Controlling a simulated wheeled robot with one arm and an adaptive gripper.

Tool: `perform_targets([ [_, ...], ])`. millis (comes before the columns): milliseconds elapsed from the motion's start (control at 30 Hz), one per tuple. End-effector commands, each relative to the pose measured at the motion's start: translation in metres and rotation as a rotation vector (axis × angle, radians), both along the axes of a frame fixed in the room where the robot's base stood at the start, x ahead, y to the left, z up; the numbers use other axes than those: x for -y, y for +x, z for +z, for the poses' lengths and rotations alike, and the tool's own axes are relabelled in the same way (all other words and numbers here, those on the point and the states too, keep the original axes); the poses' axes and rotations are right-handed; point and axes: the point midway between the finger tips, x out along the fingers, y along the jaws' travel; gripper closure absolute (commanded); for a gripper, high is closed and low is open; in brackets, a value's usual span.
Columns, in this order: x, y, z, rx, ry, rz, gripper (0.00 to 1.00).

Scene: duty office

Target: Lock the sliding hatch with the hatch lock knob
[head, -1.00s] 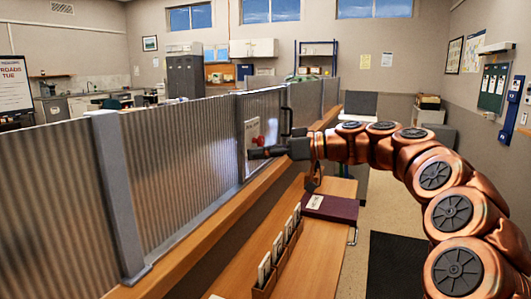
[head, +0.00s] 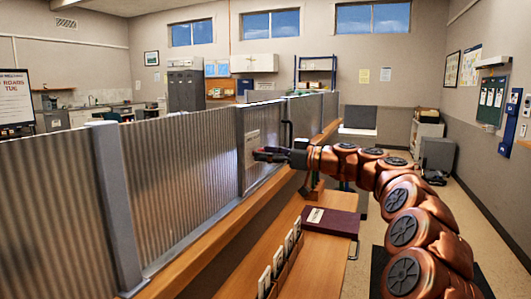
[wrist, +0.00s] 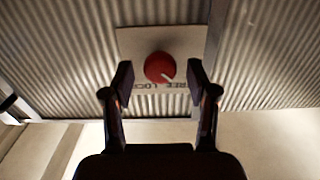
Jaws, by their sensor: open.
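The plate also shows in the head view (head: 252,146), on the corrugated metal hatch (head: 175,160); the knob is hidden there. My gripper (wrist: 160,78) is open and empty, its fingertips apart on either side of the knob's lower part in the picture. In the head view my gripper (head: 262,154) is close to the plate; contact cannot be told.
A grey post (head: 118,205) and a wooden ledge (head: 205,232) run along the hatch. A dark vertical handle (head: 287,133) stands just beyond the plate. A purple box (head: 331,222) and a rack of cards (head: 280,268) are on the wooden counter (head: 245,262) below my arm.

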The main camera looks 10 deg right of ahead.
Motion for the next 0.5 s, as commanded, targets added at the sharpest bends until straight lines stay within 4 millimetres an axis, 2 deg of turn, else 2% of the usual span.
perform_targets([
  [367, -0.0052, 0.0035, 0.0002, 0.0, 0.001, 0.0, 0.42],
  [500, -0.0051, 0.0035, 0.0002, 0.0, 0.001, 0.0, 0.55],
])
